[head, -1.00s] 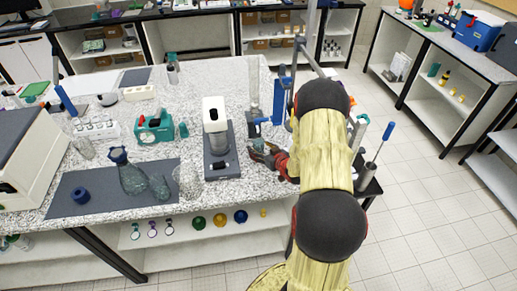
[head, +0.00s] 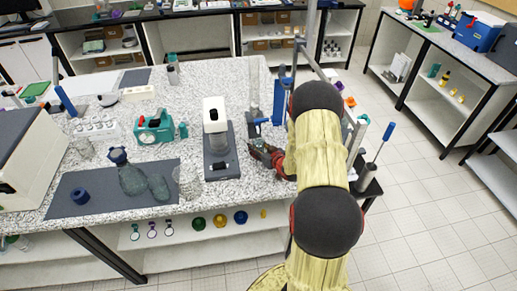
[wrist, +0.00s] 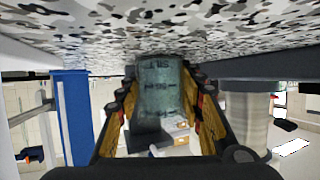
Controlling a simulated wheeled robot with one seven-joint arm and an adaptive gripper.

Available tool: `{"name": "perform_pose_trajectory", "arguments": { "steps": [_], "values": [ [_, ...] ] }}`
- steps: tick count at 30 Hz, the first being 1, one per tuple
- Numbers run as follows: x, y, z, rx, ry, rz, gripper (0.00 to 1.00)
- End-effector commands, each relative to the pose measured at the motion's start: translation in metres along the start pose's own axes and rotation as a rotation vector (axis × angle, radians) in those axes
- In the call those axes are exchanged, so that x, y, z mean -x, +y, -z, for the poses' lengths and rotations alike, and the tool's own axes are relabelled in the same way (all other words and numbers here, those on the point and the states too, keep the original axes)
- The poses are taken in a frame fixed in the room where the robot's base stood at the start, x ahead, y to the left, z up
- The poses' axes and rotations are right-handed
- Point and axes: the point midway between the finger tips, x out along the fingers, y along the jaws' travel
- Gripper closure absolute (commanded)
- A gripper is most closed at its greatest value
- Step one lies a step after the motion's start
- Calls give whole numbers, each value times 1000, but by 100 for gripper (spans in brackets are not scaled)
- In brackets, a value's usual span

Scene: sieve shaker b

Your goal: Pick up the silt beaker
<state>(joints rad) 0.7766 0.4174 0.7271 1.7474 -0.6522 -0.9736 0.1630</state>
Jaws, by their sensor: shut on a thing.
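The silt beaker (wrist: 160,95) is a greenish, see-through vessel marked "SILT" in the wrist view. It sits between the two fingers of my gripper (wrist: 162,112), which is shut on it. The beaker's end lies close to the speckled counter top (wrist: 160,35); I cannot tell whether it touches. In the head view, my gripper (head: 262,152) is at the right end of the counter, right of the white device (head: 214,113) on a dark base. The beaker cannot be made out there.
A blue post (wrist: 72,115) and a silvery cylinder (wrist: 240,122) flank my gripper in the wrist view. In the head view, a teal holder (head: 153,130), a dark mat (head: 90,203) and glassware stand to the left. The tiled floor is clear at right.

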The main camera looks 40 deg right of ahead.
Motion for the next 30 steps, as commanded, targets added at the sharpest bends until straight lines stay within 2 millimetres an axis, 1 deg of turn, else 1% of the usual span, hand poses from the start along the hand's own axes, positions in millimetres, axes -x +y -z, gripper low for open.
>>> {"name": "perform_pose_trajectory", "arguments": {
  "steps": [2, 12, 23, 30],
  "values": [
    [0, 0, 0, 0, 0, 0, 78],
    [0, 0, 0, 0, 1, 0, 97],
    [1, 0, 3, 1, 1, 0, 97],
    [4, 0, 12, 2, 2, 0, 97]
  ]
}}
